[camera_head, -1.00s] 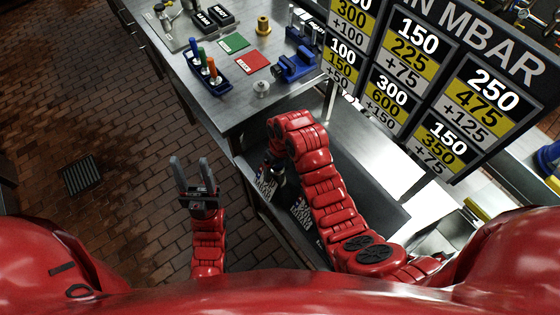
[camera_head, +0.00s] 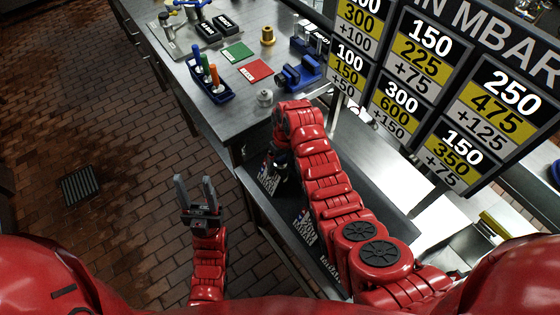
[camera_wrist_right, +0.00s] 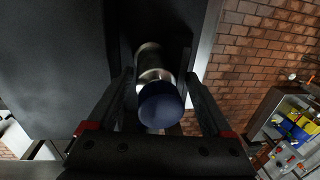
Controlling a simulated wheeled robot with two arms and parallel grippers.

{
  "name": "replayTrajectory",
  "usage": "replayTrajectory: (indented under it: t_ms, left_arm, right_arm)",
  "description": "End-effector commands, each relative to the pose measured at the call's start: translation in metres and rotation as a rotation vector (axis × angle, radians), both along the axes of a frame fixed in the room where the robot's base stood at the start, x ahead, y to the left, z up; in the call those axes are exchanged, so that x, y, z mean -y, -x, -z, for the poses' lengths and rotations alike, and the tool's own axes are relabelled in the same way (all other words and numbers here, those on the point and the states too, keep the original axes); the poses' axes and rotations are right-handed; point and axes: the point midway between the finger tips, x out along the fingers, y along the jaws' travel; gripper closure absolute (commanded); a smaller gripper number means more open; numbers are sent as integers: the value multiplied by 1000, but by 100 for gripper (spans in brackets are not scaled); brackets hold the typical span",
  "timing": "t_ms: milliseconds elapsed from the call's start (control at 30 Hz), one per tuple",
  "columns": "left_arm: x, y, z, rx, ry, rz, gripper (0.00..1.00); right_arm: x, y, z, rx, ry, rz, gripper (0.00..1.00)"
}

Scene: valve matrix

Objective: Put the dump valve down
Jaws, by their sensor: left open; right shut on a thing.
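The dump valve (camera_wrist_right: 158,95), a metallic cylinder with a dark blue round cap, sits between the fingers of my right gripper in the right wrist view. My right gripper (camera_wrist_right: 160,75) is shut on it, above or beside a dark flat surface. In the head view, my right gripper (camera_head: 274,170) is mostly hidden under my red arm, beside the front edge of the bench. My left gripper (camera_head: 194,182) is open and empty over the brick floor, left of the bench.
The bench (camera_head: 220,113) holds a blue tray (camera_head: 210,85) with coloured-handled tools, a green card (camera_head: 238,51), a red card (camera_head: 256,70), a blue vise (camera_head: 299,73), a brass part (camera_head: 267,36) and a small silver part (camera_head: 265,97). A number board (camera_head: 445,85) stands at right.

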Motion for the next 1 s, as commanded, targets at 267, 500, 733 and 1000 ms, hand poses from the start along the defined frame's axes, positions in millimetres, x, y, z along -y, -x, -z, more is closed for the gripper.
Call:
replayTrajectory:
  t_ms: [267,500,733,1000]
  left_arm:
    - [0,0,-1,0,0,0,50]
    - [0,0,0,0,0,0,50]
    - [0,0,0,0,0,0,50]
    - [0,0,10,0,0,0,50]
  right_arm:
    - [-1,-2,2,6,-2,0,100]
    - [-1,-1,3,5,-2,0,0]
    - [0,-1,1,5,-2,1,0]
    - [1,-4,-19,9,-4,0,0]
